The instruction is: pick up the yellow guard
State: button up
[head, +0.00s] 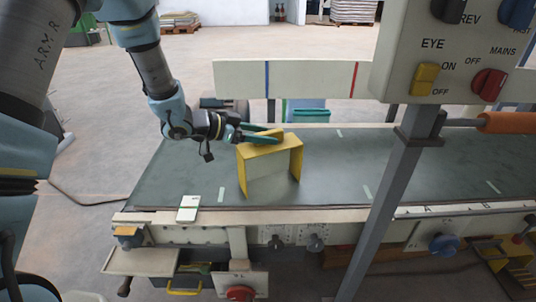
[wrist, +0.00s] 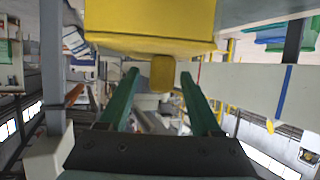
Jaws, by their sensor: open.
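The yellow guard (head: 270,151) stands upright on the dark belt, a bridge shape with two side legs and a yellow handle block on its top. My gripper (head: 276,136) reaches in from the left at the height of the guard's top. Its green fingers are open, one on each side of the handle. In the wrist view, the handle (wrist: 162,72) shows between the fingertips of my gripper (wrist: 159,75), with a gap visible on each side. The guard's larger yellow body (wrist: 150,25) fills the top of that view.
A pale rail (head: 300,78) with blue and red marks runs behind the belt (head: 340,165). A control box (head: 455,50) on a grey post (head: 378,205) stands at right front. A small white block (head: 188,208) lies near the belt's front left edge. The belt right of the guard is clear.

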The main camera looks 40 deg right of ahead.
jog(key=shift+x, duration=0.9)
grip_shut()
dwell(0.7)
